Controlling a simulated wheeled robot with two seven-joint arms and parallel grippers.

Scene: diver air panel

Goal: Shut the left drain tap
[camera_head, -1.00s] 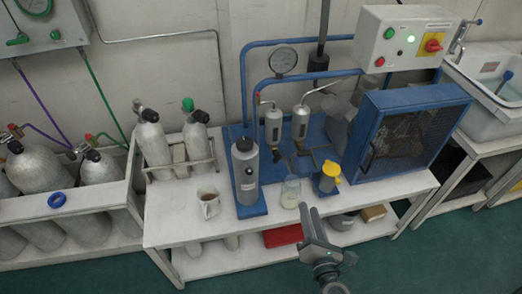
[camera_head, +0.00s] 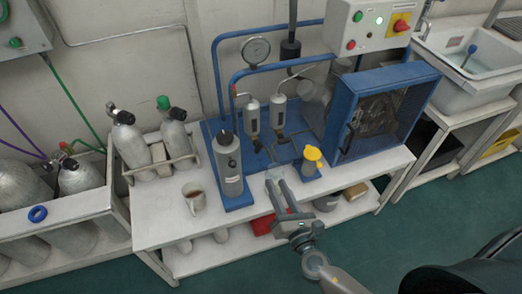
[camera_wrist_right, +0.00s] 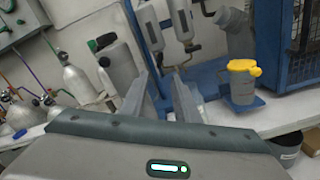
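Two grey canisters hang on the blue panel, the left one (camera_head: 251,116) and the right one (camera_head: 279,109). The left drain tap (camera_head: 257,145), small and dark, is under the left canister; its handle setting is too small to read. A similar tap (camera_head: 281,133) is under the right canister. My right gripper (camera_head: 279,188) is open and empty at the bench's front edge, in front of and below the taps, clear of both. In the right wrist view its fingers (camera_wrist_right: 162,92) stand apart, with the canisters (camera_wrist_right: 151,35) beyond. My left gripper is not in view.
A grey cylinder (camera_head: 228,165) stands left of the gripper, a yellow-topped cup (camera_head: 312,158) right of it. A glass jar is mostly hidden behind the fingers. A mug (camera_head: 194,196) and a blue caged machine (camera_head: 387,112) flank the area.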

